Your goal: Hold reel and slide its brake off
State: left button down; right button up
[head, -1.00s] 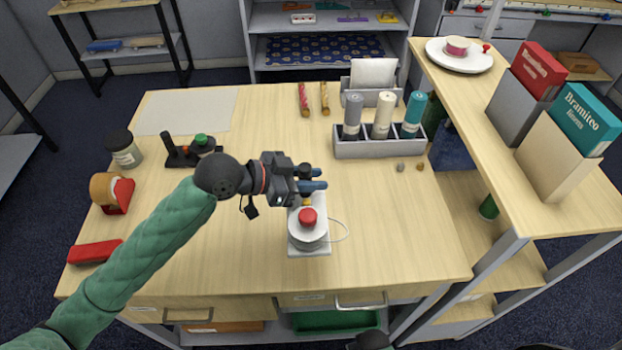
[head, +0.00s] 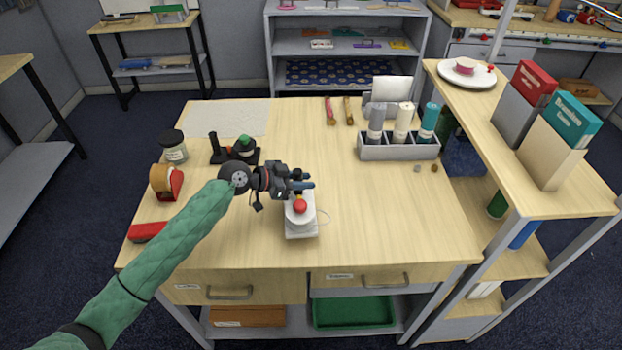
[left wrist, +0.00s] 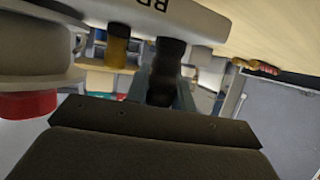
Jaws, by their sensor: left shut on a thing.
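The reel (head: 300,217) is a white drum with a red knob on top, standing on a pale base plate (head: 302,234) near the table's front. A thin line loops out at its right. My left gripper (head: 303,184) is at the far end of this plate, behind the drum. In the left wrist view its jaws (left wrist: 160,92) are shut on a dark upright grip (left wrist: 168,68). The plate there carries lettering, partly cut off, beginning "BR". A yellow-brown post (left wrist: 117,48) stands beside the grip. I cannot tell which part is the brake. My right gripper is not in view.
A grey rack (head: 398,152) with several bottles stands at the back right. A tape dispenser (head: 166,182), a jar (head: 174,147), a black stand (head: 222,152) and a red item (head: 147,232) are on the left. The table right of the reel is clear.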

pick_arm(q)
jog(key=shift+r, duration=0.1)
jog(key=shift+w+m+g, duration=0.1)
jog(key=shift+m+g, duration=0.2)
jog(key=shift+w+d+f, duration=0.2)
jog(key=shift+f, duration=0.25)
jog(key=shift+s+a, duration=0.15)
jog(key=shift+s, duration=0.1)
jog(key=shift+w+f+b, duration=0.15)
jog(key=shift+f+b, duration=0.15)
jog(key=shift+f, duration=0.5)
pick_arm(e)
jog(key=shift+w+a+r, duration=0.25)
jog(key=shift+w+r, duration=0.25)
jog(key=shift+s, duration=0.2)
pick_arm(q)
jog(key=shift+f, duration=0.1)
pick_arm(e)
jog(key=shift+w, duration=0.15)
